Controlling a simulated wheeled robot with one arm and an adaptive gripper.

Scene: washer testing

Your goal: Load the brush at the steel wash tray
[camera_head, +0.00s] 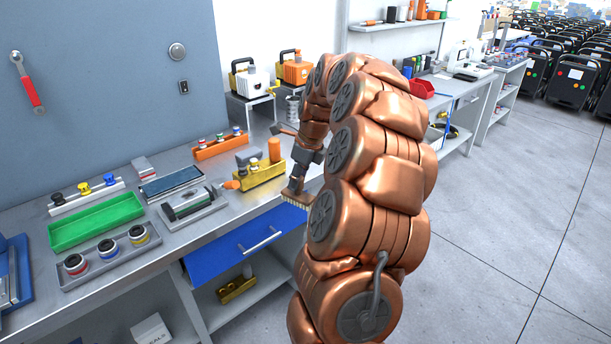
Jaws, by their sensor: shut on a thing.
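My gripper (297,186) is at the bench's front edge, right of the yellow block. It is shut on a brush (293,201), whose pale bristles hang downward above the blue drawer; the grip is partly hidden by the gripper. A shallow steel-rimmed tray with a dark blue inside (172,183) lies on the bench to the left, apart from the brush; it looks like the wash tray, but I cannot be sure.
A yellow block (260,178) with an orange cylinder stands close left of my gripper. An orange rack (220,146), a green tray (97,222) and a grey tray of round pots (108,259) occupy the bench. The blue drawer (248,243) is beneath.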

